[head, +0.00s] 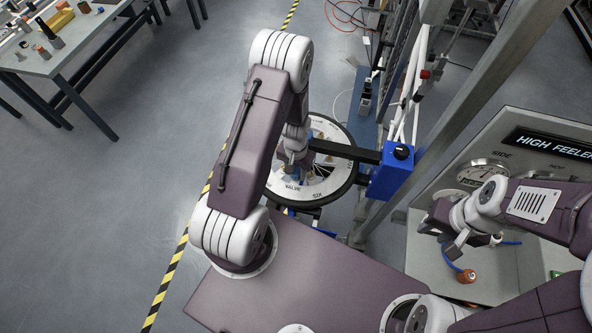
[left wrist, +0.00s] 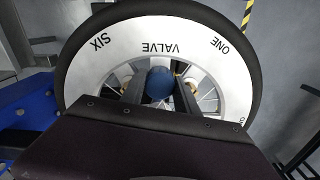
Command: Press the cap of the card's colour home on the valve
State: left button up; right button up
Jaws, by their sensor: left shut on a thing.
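The wheel (head: 343,192) has a black tyre and a white ring with printed words. In the left wrist view the wheel (left wrist: 215,78) shows VALVE, SIX and ONE. My left gripper (head: 294,163) is over the wheel, partly covered by its own arm. In the left wrist view its dark fingers are shut on a round blue cap (left wrist: 160,80), just inside the ring below the word VALVE. The valve itself is hidden, so I cannot tell whether the cap touches it. My right gripper (head: 447,238) is in front of the grey panel; its jaw opening is unclear. I cannot make out a card.
A blue block (head: 392,172) with a black bar reaches over the wheel. The grey panel (head: 430,265) carries a gauge (head: 484,172), a HIGH FEELER display (head: 550,143) and an orange fitting (head: 466,276) on a blue hose. A workbench (head: 75,50) stands far left; the floor between is clear.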

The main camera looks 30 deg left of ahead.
aim_at(296, 172)
pick_arm(q)
jog(key=shift+f, duration=0.1)
jog(key=o, duration=1.1)
jog(key=shift+o, duration=0.4)
jog(key=shift+w+r, duration=0.1)
jog(key=shift+r, duration=0.15)
notch_tip(296, 172, up, 8)
jog(key=shift+f+b, duration=0.1)
jog(key=shift+b, duration=1.1)
jog(key=shift+d+r, duration=0.1)
jog(key=shift+r, duration=0.3)
